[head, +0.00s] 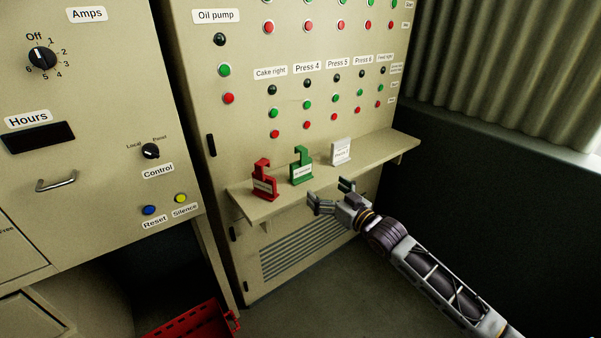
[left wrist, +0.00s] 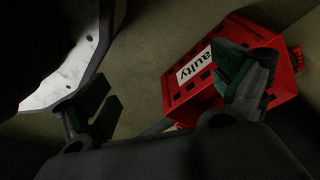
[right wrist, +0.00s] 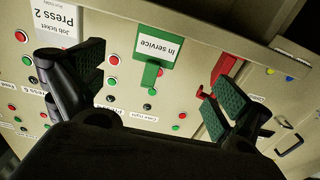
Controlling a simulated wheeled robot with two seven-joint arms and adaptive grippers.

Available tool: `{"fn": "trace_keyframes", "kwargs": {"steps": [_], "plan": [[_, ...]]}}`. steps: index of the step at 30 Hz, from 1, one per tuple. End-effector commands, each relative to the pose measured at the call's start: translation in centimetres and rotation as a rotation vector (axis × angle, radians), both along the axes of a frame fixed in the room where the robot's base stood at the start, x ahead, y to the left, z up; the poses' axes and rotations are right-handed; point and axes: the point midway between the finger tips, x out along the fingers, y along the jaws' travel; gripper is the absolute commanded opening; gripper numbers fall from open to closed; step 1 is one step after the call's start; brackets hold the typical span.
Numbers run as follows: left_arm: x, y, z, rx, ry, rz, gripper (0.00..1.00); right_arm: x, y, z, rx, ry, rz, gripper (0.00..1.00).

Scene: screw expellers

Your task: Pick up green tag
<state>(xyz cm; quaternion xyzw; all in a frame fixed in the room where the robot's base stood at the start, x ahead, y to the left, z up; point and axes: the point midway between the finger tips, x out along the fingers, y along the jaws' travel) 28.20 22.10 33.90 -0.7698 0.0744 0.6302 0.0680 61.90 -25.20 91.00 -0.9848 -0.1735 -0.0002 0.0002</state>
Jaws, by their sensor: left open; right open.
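The green tag (head: 301,167) stands on the narrow shelf below the button panel, between a red tag (head: 264,180) and a white card (head: 341,151). My right gripper (head: 331,193) is open and empty, in front of the shelf and a little right of the green tag. In the right wrist view the green tag (right wrist: 155,52) reads "In service" and appears between and beyond the open fingers (right wrist: 160,92), apart from them. My left gripper (left wrist: 165,110) is open and empty, shown only in the left wrist view, away from the shelf.
The shelf (head: 390,152) juts from the cabinet (head: 210,120). The red tag (right wrist: 222,68) and the white "Press 2" card (right wrist: 62,25) flank the green tag. A red crate (head: 192,326) marked "aulty" in the left wrist view (left wrist: 178,95) sits low on the floor.

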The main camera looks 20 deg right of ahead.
Motion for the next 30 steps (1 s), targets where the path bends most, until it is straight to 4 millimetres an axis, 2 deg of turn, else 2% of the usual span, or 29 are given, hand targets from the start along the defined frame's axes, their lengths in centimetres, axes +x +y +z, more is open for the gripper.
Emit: {"fn": "trace_keyframes", "kwargs": {"steps": [8,30], "plan": [[0.2,-0.1,0.2,-0.001,-0.001,0.0,0.96,0.9,0.3,0.0,0.0,-0.001,0.0,1.0],[0.3,-0.6,1.3,-0.006,0.009,-0.002,0.96,5.3,1.9,0.0,0.0,0.0,0.0,1.0]]}}
